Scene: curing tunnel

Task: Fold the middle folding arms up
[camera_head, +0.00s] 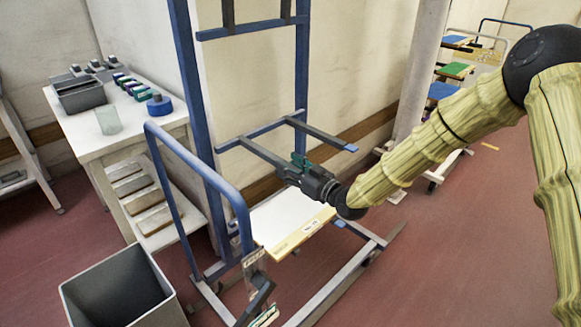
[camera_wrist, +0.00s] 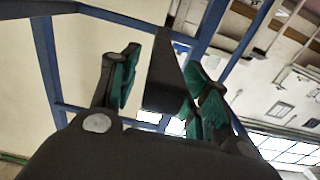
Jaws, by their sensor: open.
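A blue upright rack (camera_head: 190,90) stands in the middle of the head view. Its middle folding arms stick out level: the left middle arm (camera_head: 262,153) and the right middle arm (camera_head: 322,134), which has a blue tip. My gripper (camera_head: 300,163) is at the outer end of the left middle arm and hides its tip. In the wrist view my gripper (camera_wrist: 162,68) is open. A dark bar (camera_wrist: 163,85), which looks like the left middle arm, lies between its green-padded fingers. I cannot tell whether the pads touch it.
Below the gripper, a white board with a wooden front edge (camera_head: 290,232) rests low on the rack. Upper arms (camera_head: 228,14) point upward. A blue rail (camera_head: 160,160) and grey bin (camera_head: 122,290) stand left, before a white table (camera_head: 95,148).

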